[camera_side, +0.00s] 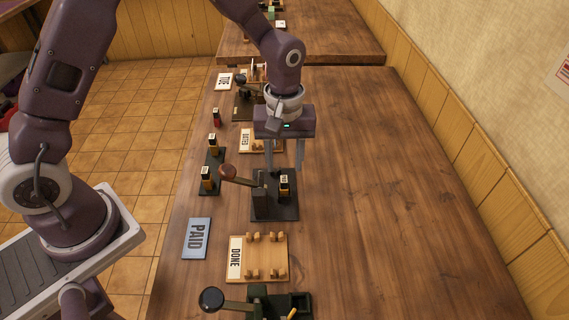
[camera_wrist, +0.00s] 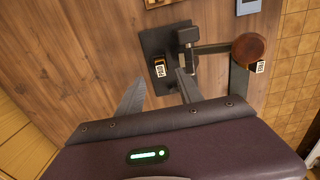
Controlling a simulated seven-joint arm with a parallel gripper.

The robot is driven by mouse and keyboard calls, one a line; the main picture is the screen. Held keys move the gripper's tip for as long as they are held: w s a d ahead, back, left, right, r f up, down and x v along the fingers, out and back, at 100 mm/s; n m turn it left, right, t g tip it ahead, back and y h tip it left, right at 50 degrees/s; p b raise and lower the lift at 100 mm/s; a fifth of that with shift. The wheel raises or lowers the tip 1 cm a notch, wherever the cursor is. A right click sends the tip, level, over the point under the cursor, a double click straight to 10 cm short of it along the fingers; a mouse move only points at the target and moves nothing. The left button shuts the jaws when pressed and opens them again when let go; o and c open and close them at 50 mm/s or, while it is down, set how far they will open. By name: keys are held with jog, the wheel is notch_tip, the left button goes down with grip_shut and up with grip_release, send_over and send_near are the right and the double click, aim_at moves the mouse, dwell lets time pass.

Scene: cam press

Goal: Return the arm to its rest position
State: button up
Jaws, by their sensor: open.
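My gripper (camera_side: 286,162) is open, its two fingers pointing down over the press in the middle of the table. The press has a black base (camera_side: 273,210) and a lever with a brown knob (camera_side: 228,171) sticking out to the left. A small black and orange block with a white label (camera_side: 284,184) stands upright on the base, just below the fingers. In the wrist view the block (camera_wrist: 160,69) shows beyond the open fingers (camera_wrist: 157,90), with nothing between them. The brown knob (camera_wrist: 248,49) lies to the right there.
A tray marked DONE (camera_side: 258,278) and a blue PAID plate (camera_side: 196,238) lie nearer the camera. A green press with a black knob (camera_side: 211,299) is at the bottom edge. A rack (camera_side: 211,171) of labelled blocks stands left. The table's right side (camera_side: 400,200) is clear.

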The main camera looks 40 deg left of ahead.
jog(key=s+a+r+m+t, duration=0.15)
jog(key=s+r, duration=0.25)
jog(key=r, duration=0.4)
jog(key=s+a+r+m+t, duration=0.1)
jog(key=s+a+r+m, duration=0.3)
jog(key=r, duration=0.5)
jog(key=s+r+m+t, duration=0.1)
jog(key=s+r, duration=0.1)
jog(key=s, duration=0.5)
jog(key=s+a+r+m+t, duration=0.1)
jog(key=s+r+m+t, duration=0.1)
jog(key=s, duration=0.5)
jog(key=shift+a, duration=0.25)
jog(key=shift+s+m, duration=0.1)
jog(key=shift+m, duration=0.15)
